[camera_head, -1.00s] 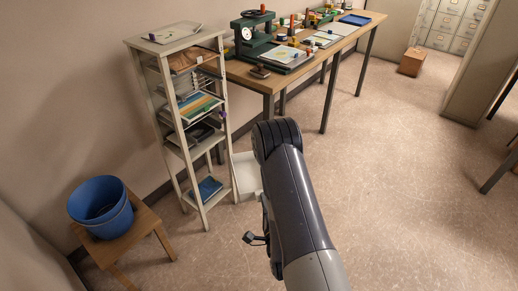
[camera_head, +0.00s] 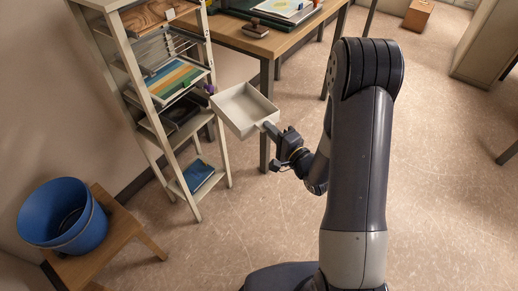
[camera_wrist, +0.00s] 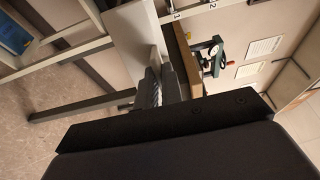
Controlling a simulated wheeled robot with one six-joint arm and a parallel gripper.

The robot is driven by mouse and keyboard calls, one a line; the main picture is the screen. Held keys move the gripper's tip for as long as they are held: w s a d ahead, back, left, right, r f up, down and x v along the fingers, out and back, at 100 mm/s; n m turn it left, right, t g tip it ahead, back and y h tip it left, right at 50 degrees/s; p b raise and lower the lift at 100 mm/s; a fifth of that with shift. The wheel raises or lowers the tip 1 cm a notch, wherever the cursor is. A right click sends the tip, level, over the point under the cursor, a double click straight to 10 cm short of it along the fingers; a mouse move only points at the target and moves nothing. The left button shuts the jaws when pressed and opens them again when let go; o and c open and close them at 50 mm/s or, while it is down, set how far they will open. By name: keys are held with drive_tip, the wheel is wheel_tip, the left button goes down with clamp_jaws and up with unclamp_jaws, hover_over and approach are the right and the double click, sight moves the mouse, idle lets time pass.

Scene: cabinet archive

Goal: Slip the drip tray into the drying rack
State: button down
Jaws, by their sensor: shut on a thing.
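The drip tray (camera_head: 243,108) is a shallow, white, open square box. In the head view it hangs in the air to the right of the rack's middle shelves. My gripper (camera_head: 268,132) is shut on the tray's near right edge. In the wrist view the tray (camera_wrist: 138,38) shows as a pale panel beyond my gripper (camera_wrist: 152,88). The drying rack (camera_head: 141,78) is a tall pale frame with several levels holding coloured boards, wire shelves and dark items. The tray is outside it, and I cannot tell whether they touch.
A blue bucket (camera_head: 62,215) stands on a small wooden stool (camera_head: 120,235) at the lower left. A wooden workbench (camera_head: 262,42) stands behind the tray. A blue item (camera_head: 197,175) lies on the rack's lowest shelf. The floor on the right is open.

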sight(249, 133)
drive_tip(key=a+n+g+y+b, duration=0.1)
drive_tip(key=a+f+n+g+y+b, duration=0.1)
drive_tip(key=n+g+y+b, duration=0.1)
drive_tip(key=b, duration=0.1)
drive_tip(key=shift+s+a+f+y, duration=0.25)
drive_tip(key=shift+a+f+y, duration=0.05)
drive_tip(key=shift+a+f, duration=0.1)
drive_tip(key=shift+s+a+n+g+y+b, duration=0.2)
drive_tip(key=shift+a+n+g+y+b, duration=0.1)
drive_tip(key=shift+b, duration=0.25)
drive_tip(key=shift+r, duration=0.1)
drive_tip(key=shift+s+r+p, duration=0.1)
drive_tip(key=shift+p, duration=0.35)
drive_tip(key=shift+a+f+b, duration=0.1)
drive_tip(key=shift+f+b, duration=0.25)
drive_tip(key=w+a+f, duration=0.1)
drive_tip(key=w+a+f+b, duration=0.1)
drive_tip(key=shift+w+a+f, duration=0.15)
drive_tip(key=shift+a+f, duration=0.1)
drive_tip(key=shift+a, duration=0.1)
